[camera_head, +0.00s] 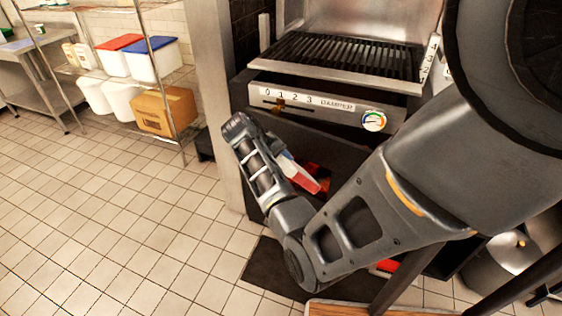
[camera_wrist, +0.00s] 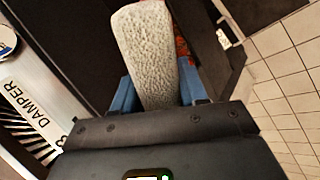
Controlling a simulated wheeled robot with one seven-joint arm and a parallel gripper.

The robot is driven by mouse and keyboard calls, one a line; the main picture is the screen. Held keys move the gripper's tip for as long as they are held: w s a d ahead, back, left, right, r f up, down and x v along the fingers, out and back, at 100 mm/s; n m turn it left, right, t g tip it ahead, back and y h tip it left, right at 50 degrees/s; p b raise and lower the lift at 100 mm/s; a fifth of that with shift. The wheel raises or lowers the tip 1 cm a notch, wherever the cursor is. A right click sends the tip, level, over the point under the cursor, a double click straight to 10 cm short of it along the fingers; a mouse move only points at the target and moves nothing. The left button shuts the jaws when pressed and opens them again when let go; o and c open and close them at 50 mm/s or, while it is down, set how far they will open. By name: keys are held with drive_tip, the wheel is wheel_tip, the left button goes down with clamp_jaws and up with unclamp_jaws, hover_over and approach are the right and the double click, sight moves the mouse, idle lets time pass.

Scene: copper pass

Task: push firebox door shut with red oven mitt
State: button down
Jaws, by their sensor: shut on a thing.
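The red oven mitt (camera_head: 306,180) shows in the head view as a red shape with a pale side, at the end of my gripper (camera_head: 282,157). In the wrist view the mitt (camera_wrist: 150,50) shows a grey-white textured face between the blue fingers of my gripper (camera_wrist: 157,85), which is shut on it. The mitt points at the dark firebox (camera_head: 322,153) under the grill. Orange-red coals (camera_wrist: 181,42) show beyond the mitt, so the firebox is at least partly open. My arm hides much of the firebox front, and I cannot make out the door's full outline or whether the mitt touches it.
The damper panel (camera_head: 325,104) with its gauge (camera_head: 374,121) sits just above the firebox, below the grill grate (camera_head: 345,50). A dark mat (camera_head: 265,273) lies on the tiles. A wire shelf with a cardboard box (camera_head: 165,110) stands left. The tiled floor at left is clear.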

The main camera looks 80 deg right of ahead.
drive_tip(key=shift+s+d, duration=0.3)
drive_tip(key=shift+d, duration=0.3)
drive_tip(key=shift+s+d, duration=0.25)
drive_tip(key=shift+d, duration=0.4)
drive_tip(key=shift+s+d, duration=0.3)
drive_tip(key=shift+d, duration=0.3)
drive_tip(key=shift+w+a+r+p, duration=0.1)
drive_tip(key=shift+w+a+p, duration=0.1)
drive_tip(key=shift+a+p, duration=0.4)
drive_tip(key=shift+w+a+r+p, duration=0.1)
drive_tip(key=shift+w+a+p, duration=0.2)
drive_tip(key=shift+a, duration=0.5)
drive_tip(key=shift+w+a+f+p, duration=0.1)
drive_tip(key=shift+w+a+p, duration=0.15)
drive_tip(key=shift+a+p, duration=0.55)
drive_tip(key=shift+w+a+f+p, duration=0.1)
drive_tip(key=shift+w+a+p, duration=0.15)
drive_tip(key=shift+a, duration=1)
drive_tip(key=shift+r, duration=0.1)
